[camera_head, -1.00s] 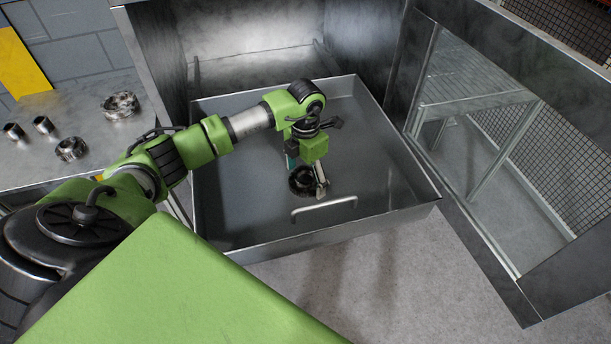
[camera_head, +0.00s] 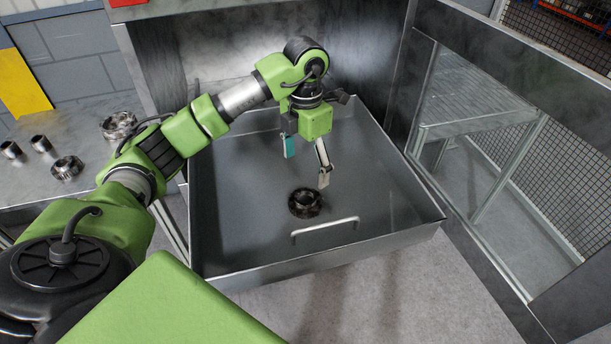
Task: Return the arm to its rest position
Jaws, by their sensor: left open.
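My left arm, green and black, comes in from the left and reaches over the metal tray (camera_head: 240,225). My left gripper (camera_head: 307,165) is above the tray, its two fingers spread wide with nothing between them. A dark metal ring-shaped part (camera_head: 305,202) lies flat on the tray floor below the gripper and apart from it. My right gripper does not show.
The tray, with a front handle (camera_head: 325,229), sticks out of a metal cabinet. Its glazed door (camera_head: 480,150) stands open at the right. A grey table (camera_head: 85,145) at the left holds several metal rings and cylinders. Most of the tray floor is clear.

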